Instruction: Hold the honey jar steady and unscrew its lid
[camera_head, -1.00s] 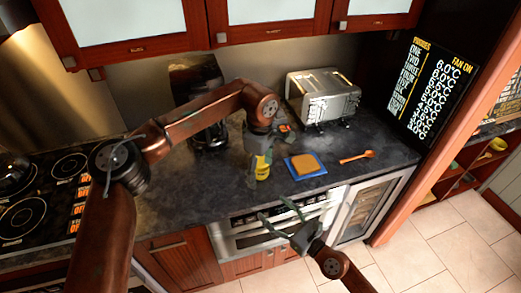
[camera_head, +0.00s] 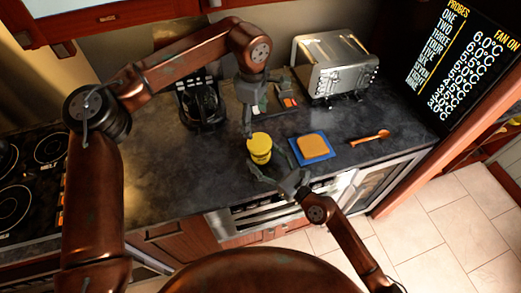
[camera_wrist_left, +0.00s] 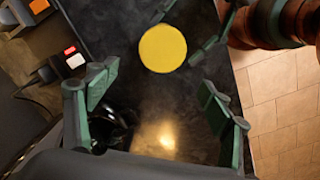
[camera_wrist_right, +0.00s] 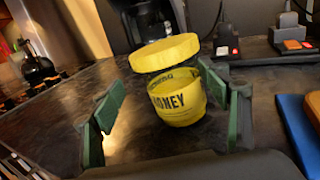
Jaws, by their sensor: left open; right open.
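The yellow honey jar (camera_head: 260,155) stands upright on the dark counter, near its front edge. Its yellow lid (camera_wrist_right: 165,52) is above the labelled body (camera_wrist_right: 180,102) in the right wrist view, with a see-through band between them. I cannot tell whether the lid is still seated. My left gripper (camera_head: 254,118) is open and empty, above and behind the jar. In the left wrist view the round lid (camera_wrist_left: 162,48) lies beyond its fingers. My right gripper (camera_head: 282,178) is open, low at the counter's front, its fingers pointing at the jar and spread to either side of it.
A blue board with bread (camera_head: 325,154) and an orange spoon (camera_head: 369,138) lie right of the jar. The cooktop (camera_head: 30,180) is left. The counter left of the jar is clear.

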